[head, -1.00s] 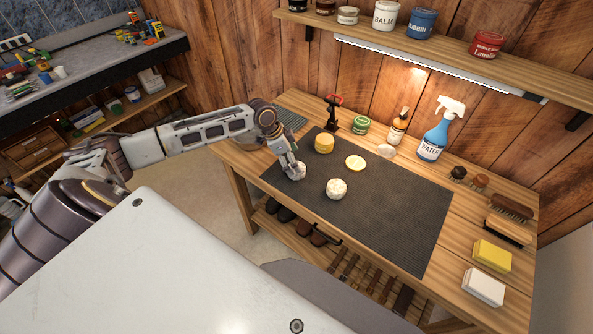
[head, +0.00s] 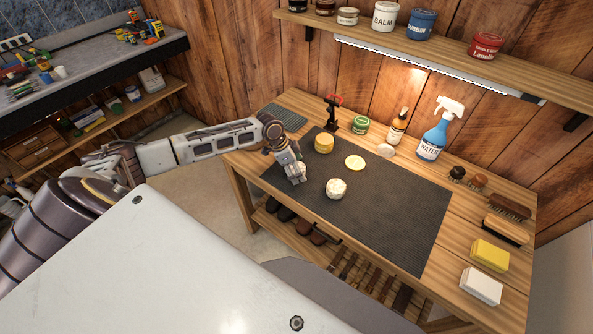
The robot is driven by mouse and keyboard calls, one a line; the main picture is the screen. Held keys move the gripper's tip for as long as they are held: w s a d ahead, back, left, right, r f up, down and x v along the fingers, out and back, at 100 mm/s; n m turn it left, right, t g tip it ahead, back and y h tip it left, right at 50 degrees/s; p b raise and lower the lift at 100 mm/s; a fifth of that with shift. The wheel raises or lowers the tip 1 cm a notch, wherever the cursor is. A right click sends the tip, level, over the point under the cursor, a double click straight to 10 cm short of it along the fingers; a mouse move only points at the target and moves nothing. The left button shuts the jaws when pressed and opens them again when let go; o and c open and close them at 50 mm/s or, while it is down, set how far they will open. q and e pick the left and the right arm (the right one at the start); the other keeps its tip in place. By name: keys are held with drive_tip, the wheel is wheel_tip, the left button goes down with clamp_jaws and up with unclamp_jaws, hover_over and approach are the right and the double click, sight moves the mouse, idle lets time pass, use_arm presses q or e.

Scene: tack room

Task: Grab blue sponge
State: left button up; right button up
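I see no blue sponge in the head view. My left gripper (head: 295,177) points down at the left part of the dark mat (head: 390,215) on the bench. A small whitish round piece (head: 302,167) is at its fingers, mostly hidden by them. I cannot tell whether the fingers are shut on it or whether they touch it. A cream round sponge-like piece (head: 336,189) lies on the mat to the right of the gripper. A yellow block (head: 489,255) and a white block (head: 481,286) lie at the bench's right end. My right gripper is not in view.
A yellow round tin (head: 324,143) and a flat yellow disc (head: 355,162) are on the mat's back part. A green tin (head: 361,125), an amber bottle (head: 397,127) and a blue spray bottle (head: 433,138) stand behind. Brushes (head: 507,230) lie at right. The mat's front right is clear.

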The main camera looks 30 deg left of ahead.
use_arm(q)
drive_tip(key=c, duration=0.9)
drive_tip(key=shift+o, duration=0.2)
drive_tip(key=shift+r+b, duration=0.55)
drive_tip(key=shift+r, duration=4.45)
